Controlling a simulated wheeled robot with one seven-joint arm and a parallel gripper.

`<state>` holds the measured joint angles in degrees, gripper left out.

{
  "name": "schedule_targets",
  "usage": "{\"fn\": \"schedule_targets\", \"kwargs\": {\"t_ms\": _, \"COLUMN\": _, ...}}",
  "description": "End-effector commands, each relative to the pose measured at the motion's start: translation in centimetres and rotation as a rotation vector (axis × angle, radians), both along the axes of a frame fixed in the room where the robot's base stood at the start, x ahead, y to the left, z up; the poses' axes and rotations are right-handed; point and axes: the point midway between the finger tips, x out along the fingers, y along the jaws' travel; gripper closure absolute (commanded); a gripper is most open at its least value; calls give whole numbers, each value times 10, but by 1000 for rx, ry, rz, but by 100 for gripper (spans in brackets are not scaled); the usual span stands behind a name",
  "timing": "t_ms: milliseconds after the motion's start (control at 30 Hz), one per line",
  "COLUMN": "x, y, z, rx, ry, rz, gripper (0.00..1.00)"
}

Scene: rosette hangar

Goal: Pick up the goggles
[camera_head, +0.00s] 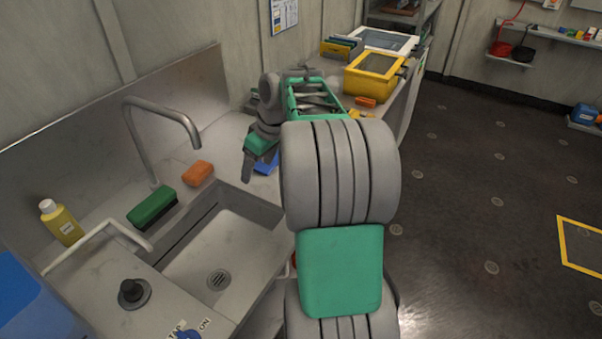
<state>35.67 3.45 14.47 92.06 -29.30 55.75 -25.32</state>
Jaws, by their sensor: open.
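I cannot make out the goggles for certain in the head view. My arm covers much of the counter beyond the sink and may hide them. My gripper (251,166) points down over the counter just past the sink's far end. It is open, and I see nothing held in it. A small blue item (267,163) lies on the counter just right of the gripper, partly hidden by it. I cannot tell what this item is, or whether the gripper touches it.
The sink (218,279) has a tall faucet (148,140). A green brush (152,206), an orange sponge (198,173) and a yellow bottle (62,223) stand around it. A yellow bin (372,76) is farther along the counter. The floor (480,180) at right is mostly clear.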

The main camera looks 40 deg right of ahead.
Motion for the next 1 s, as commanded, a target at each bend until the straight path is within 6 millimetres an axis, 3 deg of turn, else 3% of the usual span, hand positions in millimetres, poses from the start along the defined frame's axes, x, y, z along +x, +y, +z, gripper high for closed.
{"fn": "schedule_targets", "kwargs": {"t_ms": 33, "x": 3, "y": -49, "z": -10, "rx": 7, "ry": -6, "rz": 13, "gripper": 25}}
{"fn": "schedule_targets", "kwargs": {"t_ms": 100, "x": 1, "y": -101, "z": -23, "rx": 5, "ry": -27, "rz": 60, "gripper": 25}}
{"fn": "schedule_targets", "kwargs": {"t_ms": 200, "x": -9, "y": -149, "z": -38, "rx": 0, "ry": -52, "rz": 107, "gripper": 25}}
{"fn": "schedule_targets", "kwargs": {"t_ms": 267, "x": -13, "y": -163, "z": -43, "rx": -4, "ry": -61, "rz": 124, "gripper": 25}}
{"fn": "schedule_targets", "kwargs": {"t_ms": 367, "x": -12, "y": -169, "z": -54, "rx": -5, "ry": -66, "rz": 136, "gripper": 25}}
{"fn": "schedule_targets", "kwargs": {"t_ms": 800, "x": 7, "y": -159, "z": -116, "rx": -5, "ry": -65, "rz": 132, "gripper": 25}}
{"fn": "schedule_targets", "kwargs": {"t_ms": 1000, "x": 8, "y": -159, "z": -119, "rx": -8, "ry": -66, "rz": 131, "gripper": 25}}
